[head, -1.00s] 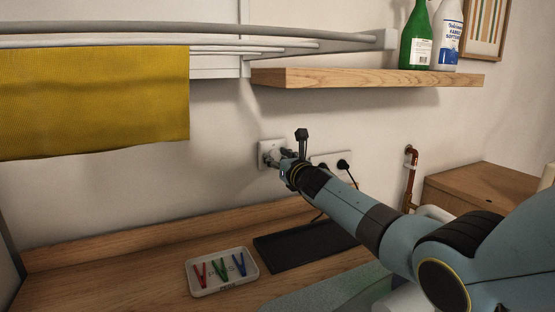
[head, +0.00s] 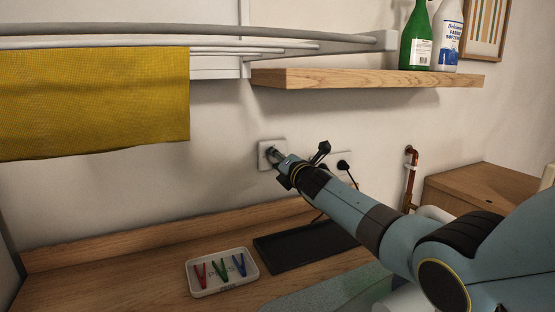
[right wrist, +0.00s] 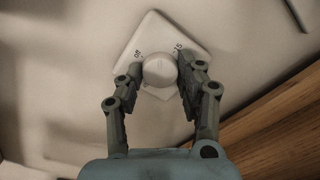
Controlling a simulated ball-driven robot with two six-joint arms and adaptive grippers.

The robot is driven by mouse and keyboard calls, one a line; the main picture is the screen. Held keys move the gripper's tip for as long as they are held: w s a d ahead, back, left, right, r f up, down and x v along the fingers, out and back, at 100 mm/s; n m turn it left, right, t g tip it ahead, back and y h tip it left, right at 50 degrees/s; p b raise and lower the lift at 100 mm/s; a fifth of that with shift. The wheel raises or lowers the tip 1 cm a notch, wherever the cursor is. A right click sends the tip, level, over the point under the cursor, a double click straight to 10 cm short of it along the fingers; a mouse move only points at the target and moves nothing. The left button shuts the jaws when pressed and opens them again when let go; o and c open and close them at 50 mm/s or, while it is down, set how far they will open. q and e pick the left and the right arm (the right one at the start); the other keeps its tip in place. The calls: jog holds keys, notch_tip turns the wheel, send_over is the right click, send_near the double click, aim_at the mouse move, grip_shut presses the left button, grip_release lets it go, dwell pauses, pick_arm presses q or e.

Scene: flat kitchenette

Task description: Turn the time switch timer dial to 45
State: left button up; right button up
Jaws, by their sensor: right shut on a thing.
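The time switch is a white square plate (head: 264,161) on the wall below the shelf; the plate (right wrist: 158,27) also shows in the right wrist view, tilted there. Its round pale dial (right wrist: 159,70) sits at the plate's middle. The marks "Off" and "15" are legible at the dial's upper left and upper right; other marks are hidden or too small. My right gripper (right wrist: 160,78) is shut on the dial, one finger on each side. In the head view my right gripper (head: 277,157) reaches the plate from the right. My left gripper is not in view.
A socket (head: 342,162) with black plugs is right of the switch, close behind my right arm. A wooden shelf (head: 360,80) with bottles is above. A drying rack with a yellow cloth (head: 95,100) hangs left. A peg tray (head: 222,289) and black mat (head: 290,252) lie below.

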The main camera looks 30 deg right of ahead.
jog(key=shift+s+f+n+p, duration=0.1)
jog(key=shift+n+p, duration=1.4)
jog(key=shift+n, duration=5.6)
jog(key=shift+f+n+p, duration=0.1)
jog(key=shift+n+p, duration=1.4)
jog(key=shift+n, duration=5.6)
